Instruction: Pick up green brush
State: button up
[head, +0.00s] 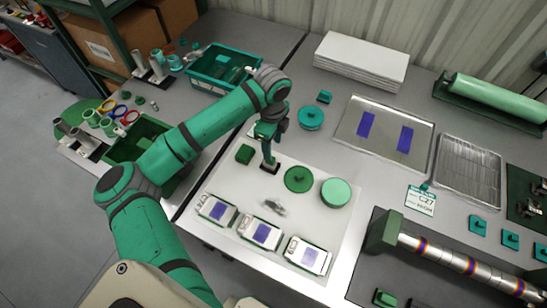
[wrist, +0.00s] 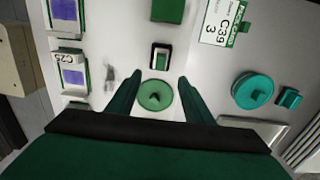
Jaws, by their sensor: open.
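I cannot tell for certain which thing is the green brush. A round green disc with a small dark mark on top (wrist: 156,95) shows between my fingers in the wrist view; the head view shows it as a dark green disc with a knob (head: 298,179). A small upright black, white and green piece (wrist: 160,55) stands just beyond my fingertips; its dark base (head: 270,168) shows under my gripper (head: 267,142) in the head view. A green square block (head: 243,154) lies to the left. My gripper (wrist: 160,78) is open, empty, above the white plate (head: 230,180).
A light green cylinder (head: 335,192) stands right of the disc. Several white cases with blue tops (head: 262,236) line the front edge. A teal disc (head: 310,117) and teal block (head: 324,97) lie behind. A teal bin (head: 222,68) stands behind left.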

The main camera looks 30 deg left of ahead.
aim_at(270, 162)
notch_tip(270, 162, down, 4)
jog(key=shift+a+f, duration=0.25)
jog(key=shift+f, duration=1.1)
jog(key=shift+a+f, duration=0.2)
jog(key=shift+f, duration=1.15)
jog(key=c, duration=1.1)
